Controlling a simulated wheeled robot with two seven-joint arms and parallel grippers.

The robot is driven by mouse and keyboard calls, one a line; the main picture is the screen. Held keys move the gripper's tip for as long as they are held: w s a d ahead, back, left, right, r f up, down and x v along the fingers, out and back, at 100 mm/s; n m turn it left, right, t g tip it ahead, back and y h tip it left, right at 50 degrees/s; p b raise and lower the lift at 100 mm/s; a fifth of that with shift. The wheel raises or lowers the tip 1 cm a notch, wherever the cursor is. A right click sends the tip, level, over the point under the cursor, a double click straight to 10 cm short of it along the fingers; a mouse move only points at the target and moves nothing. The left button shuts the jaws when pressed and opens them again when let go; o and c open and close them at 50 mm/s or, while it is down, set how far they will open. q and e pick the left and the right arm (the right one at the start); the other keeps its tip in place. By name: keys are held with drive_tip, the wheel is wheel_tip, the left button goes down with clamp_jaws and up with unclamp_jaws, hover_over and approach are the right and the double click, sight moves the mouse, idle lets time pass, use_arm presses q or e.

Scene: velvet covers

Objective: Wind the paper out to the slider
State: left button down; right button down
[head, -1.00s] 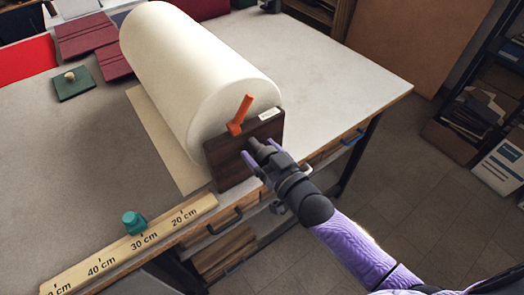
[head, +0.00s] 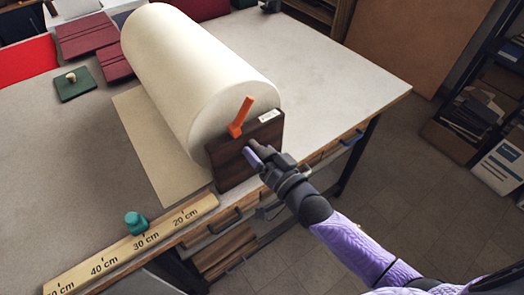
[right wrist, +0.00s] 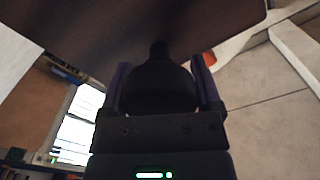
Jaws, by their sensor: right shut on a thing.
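The big cream paper roll (head: 195,75) lies on the table behind a dark wooden end plate (head: 235,165). A flat sheet of paper (head: 150,140) runs out from under it to the left. Its front corner is near the 20 cm mark of the wooden ruler (head: 110,258). The teal slider (head: 135,222) sits on the ruler near 30 cm, left of the paper's edge. My right gripper (head: 256,152) is at the plate's front face. In the right wrist view its fingers are shut on a black knob (right wrist: 162,88) in front of the plate. My left gripper is not in view.
An orange lever (head: 240,117) sticks up at the top of the plate. A green block with a pale knob (head: 75,84) and dark red covers (head: 88,36) lie at the back left.

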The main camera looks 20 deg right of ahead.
drive_tip(key=m, duration=0.2)
drive_tip(key=shift+m, duration=1.2)
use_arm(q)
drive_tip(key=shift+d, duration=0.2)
use_arm(e)
drive_tip(key=shift+m, duration=0.4)
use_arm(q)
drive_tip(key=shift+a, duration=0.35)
use_arm(e)
drive_tip(key=shift+m, duration=0.3)
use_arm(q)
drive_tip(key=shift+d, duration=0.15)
use_arm(e)
drive_tip(key=shift+f, duration=0.1)
drive_tip(key=shift+c, duration=0.3)
unclamp_jaws()
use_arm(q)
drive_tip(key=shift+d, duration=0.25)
use_arm(e)
drive_tip(key=shift+o, duration=0.3)
